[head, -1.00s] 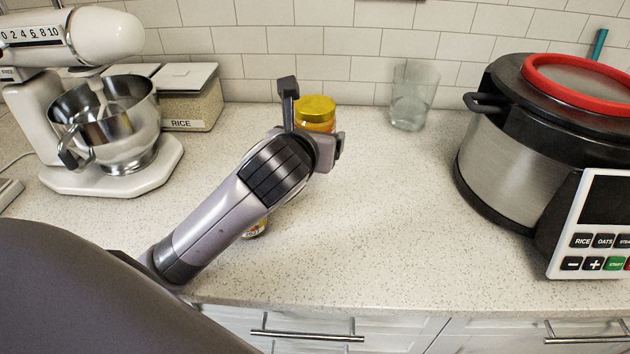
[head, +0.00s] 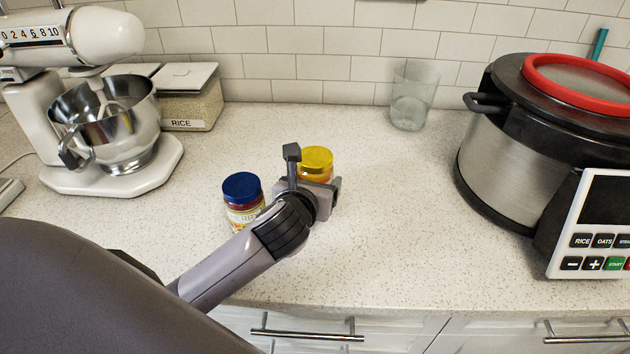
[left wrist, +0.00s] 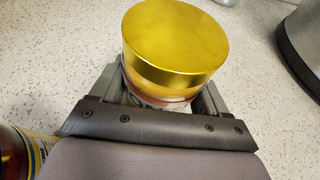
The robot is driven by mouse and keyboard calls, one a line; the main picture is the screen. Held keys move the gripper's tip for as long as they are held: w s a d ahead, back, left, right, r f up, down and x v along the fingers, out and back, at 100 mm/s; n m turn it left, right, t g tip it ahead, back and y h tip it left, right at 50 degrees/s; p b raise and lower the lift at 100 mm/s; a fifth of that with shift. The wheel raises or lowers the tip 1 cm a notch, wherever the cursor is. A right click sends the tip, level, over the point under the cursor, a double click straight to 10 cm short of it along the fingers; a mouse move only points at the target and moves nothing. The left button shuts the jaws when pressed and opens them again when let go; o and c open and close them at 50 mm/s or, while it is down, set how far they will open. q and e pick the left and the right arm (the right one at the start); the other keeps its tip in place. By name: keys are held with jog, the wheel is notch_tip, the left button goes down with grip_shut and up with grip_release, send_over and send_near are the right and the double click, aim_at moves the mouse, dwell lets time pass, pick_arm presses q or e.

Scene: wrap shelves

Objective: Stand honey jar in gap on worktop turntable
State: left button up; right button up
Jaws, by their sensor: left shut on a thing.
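The honey jar (head: 316,161) has a yellow-gold lid and amber contents. My left gripper (head: 315,182) is shut on it, and the jar is upright over the speckled worktop. I cannot tell whether its base touches the surface. In the left wrist view the gold lid (left wrist: 175,42) fills the space between the two fingers (left wrist: 165,98), and the jar's lower part is hidden. No turntable shows in these frames. My right gripper is not in view.
A blue-lidded jar (head: 242,198) stands just left of my gripper. A stand mixer (head: 110,130) and a rice container (head: 190,98) are at the left. A glass (head: 412,98) stands at the back. A large cooker (head: 530,140) is at the right. The worktop (head: 400,220) between is clear.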

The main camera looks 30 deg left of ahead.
pick_arm(q)
jog(key=o, duration=1.5)
jog(key=shift+f, duration=0.15)
